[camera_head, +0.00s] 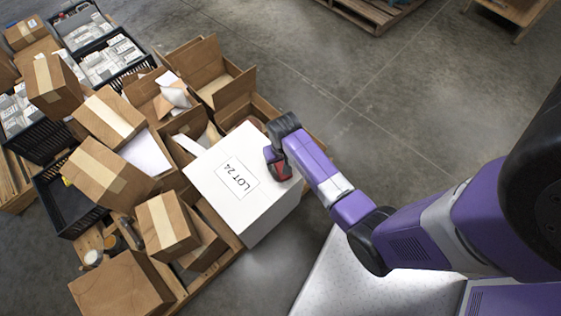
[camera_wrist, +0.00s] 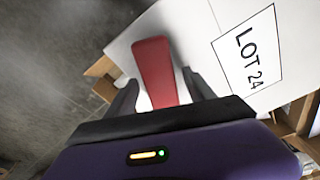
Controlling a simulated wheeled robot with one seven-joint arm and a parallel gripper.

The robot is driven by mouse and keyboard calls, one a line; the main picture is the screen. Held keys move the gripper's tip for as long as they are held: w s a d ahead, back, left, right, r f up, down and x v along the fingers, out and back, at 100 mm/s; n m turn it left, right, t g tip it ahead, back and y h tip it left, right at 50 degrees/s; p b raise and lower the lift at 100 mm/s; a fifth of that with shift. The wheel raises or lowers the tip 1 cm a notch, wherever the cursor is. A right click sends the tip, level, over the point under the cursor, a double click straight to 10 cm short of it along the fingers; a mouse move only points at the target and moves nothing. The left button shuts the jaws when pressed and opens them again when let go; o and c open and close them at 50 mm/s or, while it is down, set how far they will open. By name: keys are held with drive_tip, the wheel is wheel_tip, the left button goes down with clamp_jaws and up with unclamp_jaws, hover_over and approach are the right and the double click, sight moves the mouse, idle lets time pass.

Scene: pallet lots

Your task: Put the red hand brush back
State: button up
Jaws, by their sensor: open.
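The red hand brush (camera_wrist: 153,72) lies on top of the white box marked LOT 24 (camera_wrist: 205,45), near its edge, in the wrist view. Only its red flat part shows; the near end is hidden by my gripper. In the head view a small red part of the brush (camera_head: 283,171) shows under my gripper (camera_head: 272,160), at the right side of the white box (camera_head: 222,205). My gripper also shows in the wrist view (camera_wrist: 160,84), open, with one dark finger on each side of the brush. I cannot tell whether the fingers touch it.
Several cardboard boxes (camera_head: 170,222), some open, crowd the pallet left of the white box. Dark crates (camera_head: 62,200) with white packs stand farther left. An empty wooden pallet (camera_head: 372,12) lies at the top. The concrete floor (camera_head: 400,110) on the right is clear.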

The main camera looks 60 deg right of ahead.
wheel_tip(320, 180, up, 11)
drive_tip(key=s+p, duration=0.1)
drive_tip(key=p, duration=0.1)
drive_tip(key=s+a+r+n+t+h, duration=0.1)
drive_tip(key=s+a+r+n+t, duration=0.35)
drive_tip(key=s+a+t, duration=0.45)
drive_tip(key=s+a+r+n+t+y, duration=0.1)
drive_tip(key=s+a+r, duration=0.3)
drive_tip(key=r, duration=0.7)
drive_tip(key=s+a+r+n+t+p, duration=0.1)
drive_tip(key=s+a+r+n+t, duration=0.1)
drive_tip(key=r, duration=0.9)
drive_tip(key=s+a+t, duration=0.1)
drive_tip(key=s+a, duration=0.1)
drive_tip(key=a, duration=0.1)
drive_tip(key=shift+s+a+r+t+y, duration=0.2)
drive_tip(key=shift+s+a+t+y, duration=0.1)
drive_tip(key=shift+a+y, duration=0.1)
